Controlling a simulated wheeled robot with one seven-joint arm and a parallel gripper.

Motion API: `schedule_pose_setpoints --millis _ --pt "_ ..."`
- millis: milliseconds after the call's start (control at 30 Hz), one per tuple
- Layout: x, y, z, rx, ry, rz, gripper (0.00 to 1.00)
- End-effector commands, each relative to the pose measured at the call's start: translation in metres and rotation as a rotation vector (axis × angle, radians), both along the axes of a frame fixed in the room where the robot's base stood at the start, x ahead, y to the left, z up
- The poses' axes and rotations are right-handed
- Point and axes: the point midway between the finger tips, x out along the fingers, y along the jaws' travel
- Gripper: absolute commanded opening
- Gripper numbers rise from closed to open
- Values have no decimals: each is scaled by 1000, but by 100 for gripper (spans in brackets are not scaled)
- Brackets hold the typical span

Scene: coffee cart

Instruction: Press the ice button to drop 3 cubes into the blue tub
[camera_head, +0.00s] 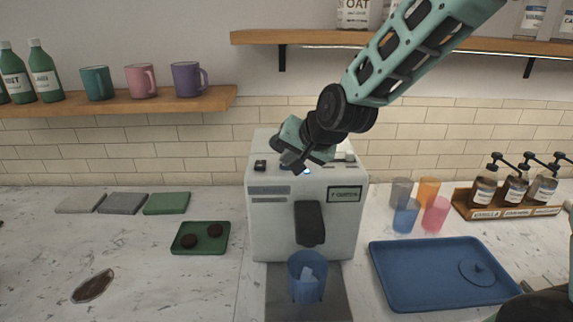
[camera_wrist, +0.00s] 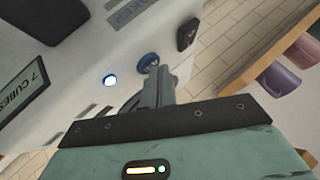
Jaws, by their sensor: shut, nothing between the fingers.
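The white ice machine (camera_head: 270,225) stands in the middle of the counter, with a dark chute (camera_head: 310,222) on its front. The blue tub (camera_head: 307,285) is below the chute, with pale ice inside; I cannot tell how many cubes. My gripper (camera_head: 291,163) is shut and empty at the machine's top front edge. In the wrist view its fingertips (camera_wrist: 157,82) are close beside a blue button (camera_wrist: 149,62); contact is unclear. A lit round light (camera_wrist: 110,80) is nearby. The small display (camera_wrist: 24,88) reads "7 CUBES".
A black knob (camera_wrist: 187,34) is on the machine beyond the button. A blue tray (camera_head: 400,294) and several colored cups (camera_head: 406,216) are to the right. A green tray (camera_head: 202,250) with dark round items is to the left. A shelf (camera_head: 180,101) with mugs hangs at upper left.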

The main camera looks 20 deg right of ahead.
Motion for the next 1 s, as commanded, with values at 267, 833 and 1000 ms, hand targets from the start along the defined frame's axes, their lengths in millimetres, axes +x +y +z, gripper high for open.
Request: schedule_pose_setpoints --millis 267,833,1000 --pt "0 0 -2 0 2 1 0" --pt "0 0 18 0 1 0 0" --pt "0 0 17 0 1 0 0"
